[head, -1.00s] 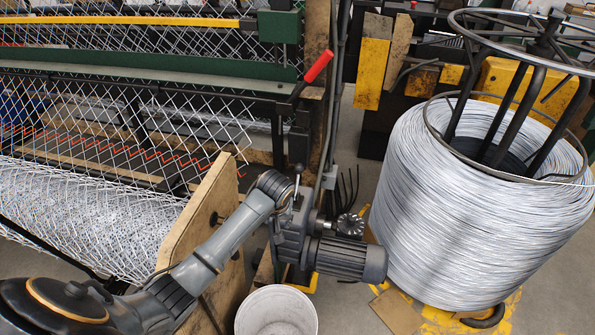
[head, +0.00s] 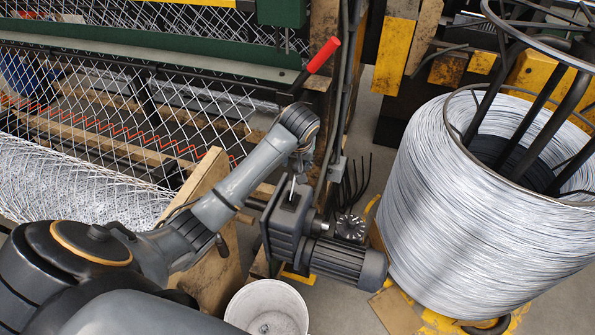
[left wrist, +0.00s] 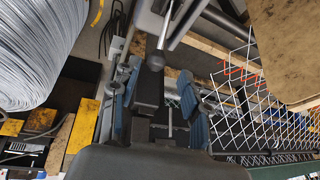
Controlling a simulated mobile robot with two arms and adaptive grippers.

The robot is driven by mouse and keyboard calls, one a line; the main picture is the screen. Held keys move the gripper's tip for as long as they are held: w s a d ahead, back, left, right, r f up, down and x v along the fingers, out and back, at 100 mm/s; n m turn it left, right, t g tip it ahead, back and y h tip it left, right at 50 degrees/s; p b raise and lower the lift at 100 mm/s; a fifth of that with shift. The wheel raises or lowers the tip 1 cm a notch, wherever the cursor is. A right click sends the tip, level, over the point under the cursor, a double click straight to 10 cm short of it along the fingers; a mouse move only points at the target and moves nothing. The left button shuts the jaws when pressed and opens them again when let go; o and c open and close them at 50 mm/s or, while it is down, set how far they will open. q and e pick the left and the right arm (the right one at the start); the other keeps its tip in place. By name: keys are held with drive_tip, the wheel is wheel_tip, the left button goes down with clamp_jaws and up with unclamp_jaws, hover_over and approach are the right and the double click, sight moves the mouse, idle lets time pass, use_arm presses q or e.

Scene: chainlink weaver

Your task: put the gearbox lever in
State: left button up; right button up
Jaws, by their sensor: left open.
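The gearbox (head: 287,222) is a dark grey housing with a ribbed motor (head: 345,262) on its right side. Its lever (head: 292,187) is a thin pale rod above the housing; in the head view its upper end is hidden at my left gripper (head: 303,158). My right gripper is not in view.
A red-handled lever (head: 323,55) rises just behind my left wrist. A large wire coil (head: 445,200) stands at the right. A white bucket (head: 268,310) is below the gearbox. A wooden side panel (head: 207,240) and wire mesh (head: 80,175) are on the left.

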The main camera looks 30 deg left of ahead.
sight(295, 169)
use_arm(q)
drive_tip(key=x, duration=0.5)
drive_tip(key=shift+a+f, duration=0.15)
drive_tip(key=shift+f, duration=0.2)
drive_tip(key=x, duration=0.5)
drive_tip(key=shift+w, duration=0.1)
drive_tip(key=shift+f, duration=0.15)
drive_tip(key=shift+c, duration=0.7)
drive_tip(key=c, duration=0.7)
clamp_jaws()
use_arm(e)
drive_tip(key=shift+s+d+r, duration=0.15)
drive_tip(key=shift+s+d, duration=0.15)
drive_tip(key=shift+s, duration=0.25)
